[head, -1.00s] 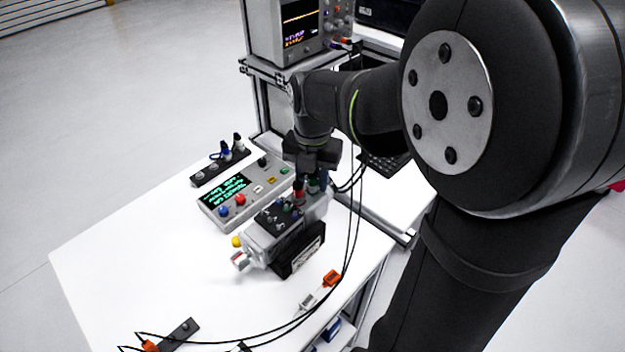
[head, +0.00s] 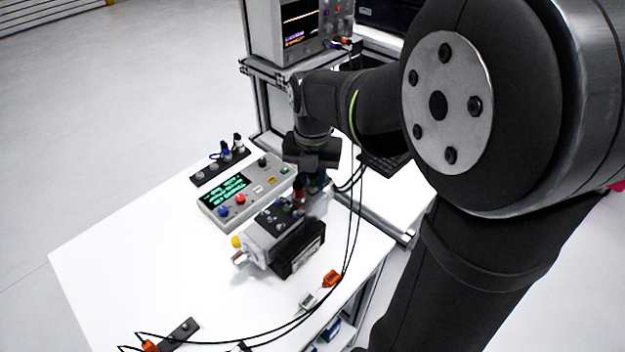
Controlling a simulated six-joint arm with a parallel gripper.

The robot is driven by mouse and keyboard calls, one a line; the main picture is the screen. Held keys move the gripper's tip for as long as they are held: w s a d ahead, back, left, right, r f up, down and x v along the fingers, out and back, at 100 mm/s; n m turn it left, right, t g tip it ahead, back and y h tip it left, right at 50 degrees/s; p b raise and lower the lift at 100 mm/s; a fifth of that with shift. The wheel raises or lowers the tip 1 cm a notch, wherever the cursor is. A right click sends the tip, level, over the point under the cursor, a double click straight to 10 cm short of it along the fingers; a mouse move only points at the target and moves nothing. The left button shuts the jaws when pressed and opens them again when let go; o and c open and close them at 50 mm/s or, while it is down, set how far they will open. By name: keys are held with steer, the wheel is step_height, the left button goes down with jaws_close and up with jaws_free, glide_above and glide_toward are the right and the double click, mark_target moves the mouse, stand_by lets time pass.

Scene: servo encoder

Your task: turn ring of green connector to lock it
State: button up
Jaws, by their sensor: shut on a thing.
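The servo motor (head: 270,243) lies on the white table, a grey and black block with connectors on its top face. The green connector (head: 314,184) stands at the motor's far right end, small and partly hidden under my gripper. My gripper (head: 314,172) points down over that end, shut on the green connector's ring. A connector with a red band (head: 298,190) stands upright just left of it. The fingertips are small and dark here, so the exact grip on the ring is hard to see.
A grey control box (head: 240,196) with a lit screen and buttons stands behind the motor. A black holder (head: 220,166) with blue-banded connectors is farther back. Black cables (head: 346,262) run along the right side to orange plugs (head: 331,279).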

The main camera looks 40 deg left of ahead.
steer(key=m, duration=0.6)
steer(key=shift+m, duration=0.3)
steer(key=m, duration=0.5)
steer(key=shift+m, duration=0.4)
steer(key=o, duration=0.5)
steer(key=shift+r, duration=0.1)
steer(key=shift+r, duration=4.45)
